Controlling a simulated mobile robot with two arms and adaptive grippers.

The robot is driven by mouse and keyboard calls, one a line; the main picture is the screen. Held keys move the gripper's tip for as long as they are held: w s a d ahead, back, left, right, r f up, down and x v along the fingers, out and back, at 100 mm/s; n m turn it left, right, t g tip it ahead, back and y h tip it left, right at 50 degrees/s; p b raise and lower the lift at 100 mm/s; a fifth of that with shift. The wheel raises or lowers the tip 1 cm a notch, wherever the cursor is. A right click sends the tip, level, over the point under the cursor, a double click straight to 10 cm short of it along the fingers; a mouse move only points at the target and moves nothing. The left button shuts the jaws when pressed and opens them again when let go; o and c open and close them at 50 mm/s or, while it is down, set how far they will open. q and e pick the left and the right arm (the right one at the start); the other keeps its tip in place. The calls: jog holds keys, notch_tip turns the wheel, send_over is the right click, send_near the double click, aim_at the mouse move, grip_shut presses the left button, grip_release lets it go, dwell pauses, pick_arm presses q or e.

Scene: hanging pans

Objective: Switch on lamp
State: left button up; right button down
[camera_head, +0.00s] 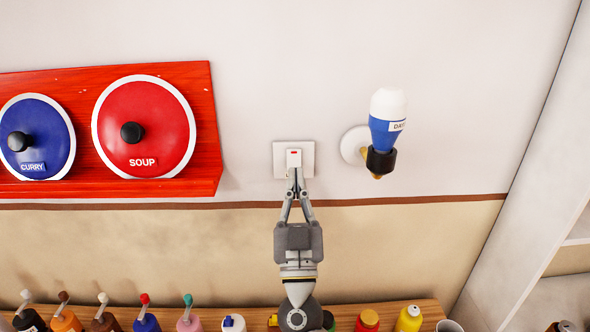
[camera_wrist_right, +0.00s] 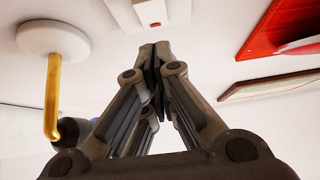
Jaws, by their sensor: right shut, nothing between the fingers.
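A white wall switch (camera_head: 308,160) with a small red mark is on the wall, left of the lamp. It also shows at the top of the right wrist view (camera_wrist_right: 133,14). The wall lamp (camera_head: 386,130) has a white bulb, a blue labelled band, a black socket and a round white wall mount; I cannot see a glow. In the wrist view, its mount and brass arm (camera_wrist_right: 52,90) are at left. My right gripper (camera_head: 295,177) is shut and empty, its fingertips at the lower part of the switch. I cannot tell whether they touch it. My left gripper is not in view.
A red wooden rack (camera_head: 212,130) holds a blue CURRY lid (camera_head: 50,140) and a red SOUP lid (camera_head: 165,110) on the left. A wooden shelf (camera_head: 390,309) below carries several bottles. White shelving (camera_head: 520,255) stands at right.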

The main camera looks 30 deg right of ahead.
aim_at(294, 156)
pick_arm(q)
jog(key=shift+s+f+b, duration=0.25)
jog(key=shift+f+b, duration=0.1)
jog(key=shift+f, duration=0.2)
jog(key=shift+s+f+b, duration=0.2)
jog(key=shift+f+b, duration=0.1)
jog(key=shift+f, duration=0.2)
pick_arm(e)
jog(key=shift+w+d+f, duration=0.15)
jog(key=shift+w+d, duration=0.1)
jog(key=shift+w, duration=0.3)
jog(key=shift+w+d+f, duration=0.15)
jog(key=shift+w+d, duration=0.1)
jog(key=shift+w, duration=0.25)
jog(key=shift+w+d+f, duration=0.15)
jog(key=shift+w+d, duration=0.1)
jog(key=shift+w, duration=0.3)
